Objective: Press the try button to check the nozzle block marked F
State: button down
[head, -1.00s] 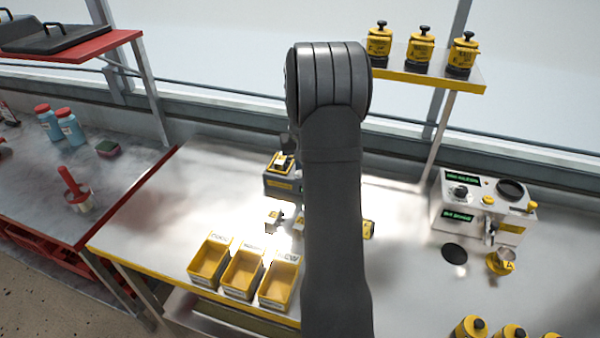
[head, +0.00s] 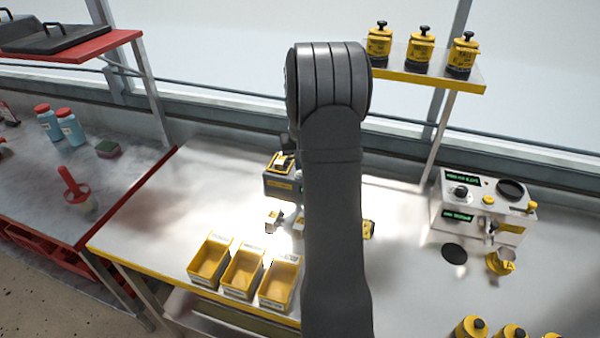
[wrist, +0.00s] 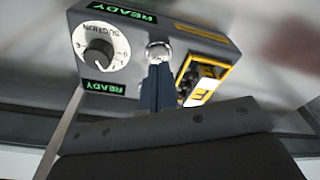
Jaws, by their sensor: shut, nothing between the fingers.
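The tester (wrist: 135,30) fills the upper part of the wrist view, upside down, with a suction dial (wrist: 95,50) and two green READY displays. A round silver button (wrist: 158,50) sits in the middle of its face. The nozzle block marked F (wrist: 205,80), yellow and black, is seated beside the button. My gripper (wrist: 158,70) is shut and empty, its dark fingertips at the button; whether they touch it I cannot tell. In the head view the tester (head: 279,187) is partly hidden behind my arm, and the gripper is hidden.
Three yellow bins (head: 243,273) stand at the table's front edge. Small yellow-marked blocks (head: 273,219) lie behind them. A second machine (head: 483,208) with a dial and displays stands at the right. A shelf (head: 430,80) holds yellow canisters.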

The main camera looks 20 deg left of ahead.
jog(key=shift+f, duration=0.9)
notch_tip(320, 180, up, 8)
dwell(1.1)
